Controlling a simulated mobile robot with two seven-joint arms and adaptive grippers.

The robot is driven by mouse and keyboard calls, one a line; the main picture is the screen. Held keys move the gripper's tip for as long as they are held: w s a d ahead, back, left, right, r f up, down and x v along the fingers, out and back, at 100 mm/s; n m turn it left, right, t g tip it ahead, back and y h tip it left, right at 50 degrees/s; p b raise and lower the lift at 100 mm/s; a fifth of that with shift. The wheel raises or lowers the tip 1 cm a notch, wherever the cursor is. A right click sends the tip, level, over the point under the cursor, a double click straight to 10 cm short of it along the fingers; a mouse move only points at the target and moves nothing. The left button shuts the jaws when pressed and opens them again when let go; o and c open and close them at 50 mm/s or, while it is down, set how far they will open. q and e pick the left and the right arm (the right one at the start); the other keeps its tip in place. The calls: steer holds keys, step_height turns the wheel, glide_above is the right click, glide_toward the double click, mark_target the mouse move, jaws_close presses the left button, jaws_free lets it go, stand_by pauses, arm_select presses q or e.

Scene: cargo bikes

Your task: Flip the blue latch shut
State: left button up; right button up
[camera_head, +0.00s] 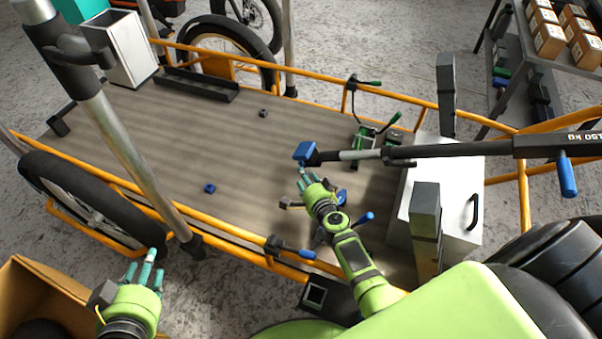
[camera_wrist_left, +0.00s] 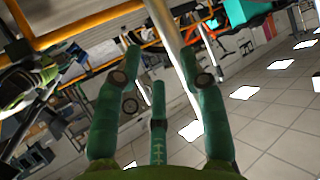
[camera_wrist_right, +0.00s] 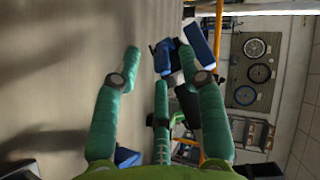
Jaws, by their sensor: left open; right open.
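Several blue parts are in the head view, and I cannot tell for sure which is the latch. A blue block (camera_head: 306,152) caps the end of a grey and black bar, just beyond my right fingertips. A blue lever (camera_head: 362,219) stands right of my right wrist, and a blue-tipped lever (camera_head: 306,254) sits on the orange near rail. My right gripper (camera_head: 305,180) is open and empty above the wooden bed. Its wrist view shows blue parts (camera_wrist_right: 162,57) beyond the fingers; contact is unclear. My left gripper (camera_head: 142,265) is open and empty, outside the near rail.
The wooden cargo bed (camera_head: 150,125) has small loose-looking parts on it, including a blue one (camera_head: 209,188). A metal post (camera_head: 125,140) rises at the left. A white box (camera_head: 440,195) stands right of my right arm. A cardboard box (camera_head: 45,305) is at lower left.

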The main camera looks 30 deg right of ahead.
arm_select(q)
steer(key=shift+w+d+r+t+h, duration=0.2)
steer(key=shift+w+r+t, duration=0.1)
steer(key=shift+w+r, duration=0.25)
steer(key=shift+w+d+r+t+h, duration=0.15)
steer(key=shift+w+r+t, duration=0.15)
steer(key=shift+w+r, duration=0.25)
arm_select(e)
steer(key=shift+w+d+f, duration=0.1)
steer(key=shift+w+f, duration=0.1)
steer(key=shift+w, duration=0.3)
arm_select(q)
steer(key=shift+f, duration=0.1)
arm_select(e)
steer(key=shift+c, duration=0.4)
jaws_close()
arm_select(q)
steer(key=s+a+f+g+y+p, duration=0.1)
steer(key=s+a+f+g, duration=0.2)
steer(key=s+f+g, duration=0.1)
step_height(320, 180, down, 2)
steer(key=shift+s+f+g, duration=0.15)
steer(key=shift+s+g, duration=0.25)
steer(key=shift+s, duration=0.15)
arm_select(e)
steer(key=shift+d+r+n+y, duration=0.25)
steer(key=shift+d+n+y, duration=0.15)
steer(key=shift+y, duration=0.5)
arm_select(q)
steer(key=shift+y, duration=0.25)
